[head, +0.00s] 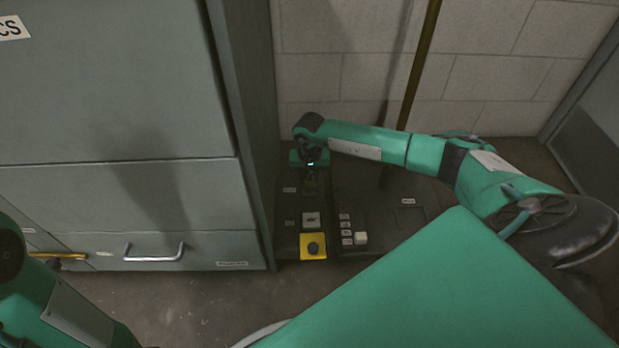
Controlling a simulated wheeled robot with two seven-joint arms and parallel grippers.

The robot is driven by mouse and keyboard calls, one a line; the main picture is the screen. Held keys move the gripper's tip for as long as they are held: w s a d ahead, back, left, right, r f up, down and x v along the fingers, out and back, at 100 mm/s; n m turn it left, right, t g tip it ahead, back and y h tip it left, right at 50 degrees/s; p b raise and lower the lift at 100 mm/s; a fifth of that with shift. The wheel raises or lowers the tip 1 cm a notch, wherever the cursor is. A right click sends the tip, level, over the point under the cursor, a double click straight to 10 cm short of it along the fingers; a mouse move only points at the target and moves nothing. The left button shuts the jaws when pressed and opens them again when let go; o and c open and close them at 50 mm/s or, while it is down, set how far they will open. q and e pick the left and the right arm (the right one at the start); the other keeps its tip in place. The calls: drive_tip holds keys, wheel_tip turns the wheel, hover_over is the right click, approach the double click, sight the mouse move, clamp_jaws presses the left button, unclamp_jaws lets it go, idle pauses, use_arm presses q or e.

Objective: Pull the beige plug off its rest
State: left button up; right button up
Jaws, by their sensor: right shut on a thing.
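My right gripper (311,188) points down over the far left part of a dark panel (378,205) on the floor, beside the grey cabinet. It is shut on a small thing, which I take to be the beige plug. The jaws and shadow hide nearly all of the plug, and its rest is too dark to make out. I cannot tell whether the plug still touches its rest.
A yellow box with a dark round button (313,246) sits at the panel's near edge. The grey cabinet (120,200) closes off the left. A brown pole (418,65) leans at the back wall.

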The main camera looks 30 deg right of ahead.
drive_tip(key=shift+r+p, duration=0.45)
drive_tip(key=shift+r, duration=0.2)
drive_tip(key=shift+r+p, duration=0.5)
drive_tip(key=shift+r, duration=0.25)
drive_tip(key=shift+r+p, duration=1.45)
drive_tip(key=shift+r, duration=0.6)
drive_tip(key=shift+s, duration=0.1)
